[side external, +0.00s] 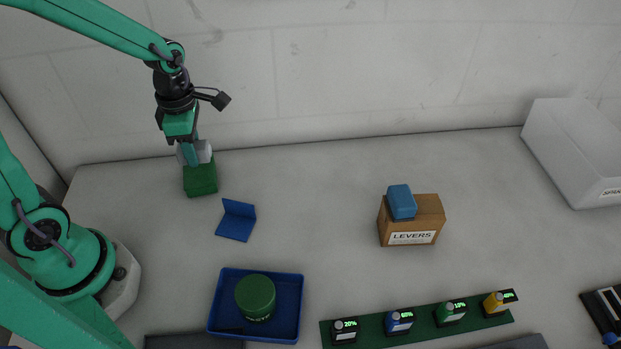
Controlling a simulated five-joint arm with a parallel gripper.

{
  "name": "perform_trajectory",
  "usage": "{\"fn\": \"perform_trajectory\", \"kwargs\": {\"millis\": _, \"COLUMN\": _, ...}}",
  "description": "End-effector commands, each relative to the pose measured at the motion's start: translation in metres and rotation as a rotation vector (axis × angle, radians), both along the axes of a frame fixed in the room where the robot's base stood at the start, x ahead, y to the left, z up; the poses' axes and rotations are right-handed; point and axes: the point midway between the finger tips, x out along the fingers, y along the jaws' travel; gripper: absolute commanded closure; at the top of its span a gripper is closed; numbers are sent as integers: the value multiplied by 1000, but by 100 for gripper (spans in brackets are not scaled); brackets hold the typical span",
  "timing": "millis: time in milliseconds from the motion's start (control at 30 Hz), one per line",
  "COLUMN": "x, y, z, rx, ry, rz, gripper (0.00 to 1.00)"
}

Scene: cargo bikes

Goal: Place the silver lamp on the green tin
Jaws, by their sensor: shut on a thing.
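My gripper (190,160) points down at the back left and is shut on a small silver-grey thing, which I take to be the silver lamp (205,150). The lamp is partly hidden by the fingers. Directly below it is a green boxy thing (201,180) on the table. The lamp's lower end overlaps its top in the picture; I cannot tell whether they touch. A round green lidded canister (255,293) with a label stands in a blue tray (292,320) at the front. I cannot tell which of these two green things is the green tin.
A blue angled piece (236,220) lies right of the boxy thing. A cardboard box labelled LEVERS (425,224) bears a blue block (401,202). A green strip (375,333) with several small displays lies at the front. A white bin (565,160) stands at right. The middle is clear.

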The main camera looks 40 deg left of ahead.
Motion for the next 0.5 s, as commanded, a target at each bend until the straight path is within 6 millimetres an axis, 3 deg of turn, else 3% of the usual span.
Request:
{"fn": "perform_trajectory", "kwargs": {"millis": 200, "x": 9, "y": 22, "z": -14, "rx": 0, "ry": 0, "rz": 2, "gripper": 88}}
{"fn": "perform_trajectory", "kwargs": {"millis": 500, "x": 11, "y": 26, "z": -17, "rx": 0, "ry": -1, "rz": -1, "gripper": 88}}
